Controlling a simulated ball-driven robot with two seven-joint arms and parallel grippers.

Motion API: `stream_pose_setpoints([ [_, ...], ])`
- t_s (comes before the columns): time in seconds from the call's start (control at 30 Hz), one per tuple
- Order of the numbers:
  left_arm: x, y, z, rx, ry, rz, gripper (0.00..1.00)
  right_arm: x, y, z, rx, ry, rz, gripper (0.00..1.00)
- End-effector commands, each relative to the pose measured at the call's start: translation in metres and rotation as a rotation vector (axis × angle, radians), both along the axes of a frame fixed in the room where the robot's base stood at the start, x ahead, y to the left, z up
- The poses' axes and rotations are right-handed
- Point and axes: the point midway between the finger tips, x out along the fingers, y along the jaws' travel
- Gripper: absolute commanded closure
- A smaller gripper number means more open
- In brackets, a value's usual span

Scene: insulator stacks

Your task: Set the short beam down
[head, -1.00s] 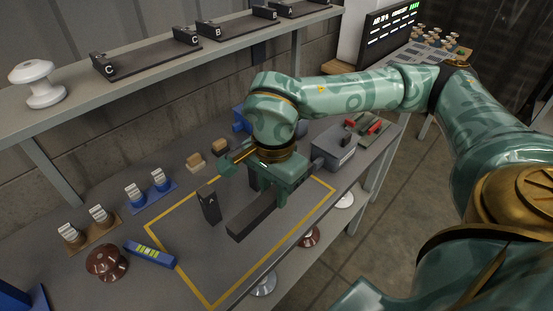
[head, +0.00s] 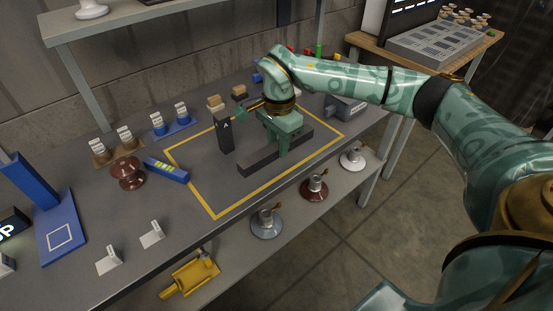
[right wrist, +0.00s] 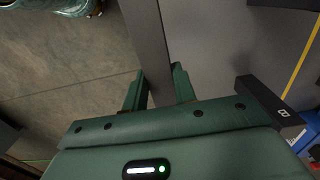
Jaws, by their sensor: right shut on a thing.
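The short beam is a plain dark grey bar (head: 258,161) inside the yellow-outlined rectangle (head: 197,192) on the workbench in the head view. My right gripper (head: 281,150) is over the beam, pointing down and shut on it. In the right wrist view the beam (right wrist: 146,35) runs between the two green fingers (right wrist: 157,88). My left gripper is not in view.
A brown insulator (head: 128,173) and a blue level-like bar (head: 166,170) lie left of the rectangle. Insulators (head: 266,222) stand on the lower shelf. The bench inside the rectangle's front left is clear.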

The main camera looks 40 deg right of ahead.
Motion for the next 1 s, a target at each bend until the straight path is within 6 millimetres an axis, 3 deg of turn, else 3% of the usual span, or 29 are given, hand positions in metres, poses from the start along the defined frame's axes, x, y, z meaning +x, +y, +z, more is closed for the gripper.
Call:
stream_pose_setpoints([
  [0.03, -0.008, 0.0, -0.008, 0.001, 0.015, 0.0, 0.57, 0.007, -0.004, -0.015, 0.001, 0.003, -0.003, 1.0],
  [0.33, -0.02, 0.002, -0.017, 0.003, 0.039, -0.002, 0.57, 0.022, -0.018, -0.035, 0.001, -0.001, -0.001, 1.0],
  [0.53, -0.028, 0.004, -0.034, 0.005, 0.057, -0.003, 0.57, 0.024, -0.02, -0.069, 0.002, 0.003, 0.001, 1.0],
  [0.9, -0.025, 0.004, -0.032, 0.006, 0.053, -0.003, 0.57, 0.024, -0.02, -0.069, 0.0, -0.002, 0.001, 1.0],
  [0.93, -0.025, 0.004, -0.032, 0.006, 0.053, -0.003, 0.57, 0.024, -0.02, -0.07, -0.001, -0.001, 0.0, 0.7],
  [1.0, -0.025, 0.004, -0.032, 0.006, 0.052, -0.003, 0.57, 0.024, -0.02, -0.07, 0.0, -0.001, 0.0, 0.51],
])
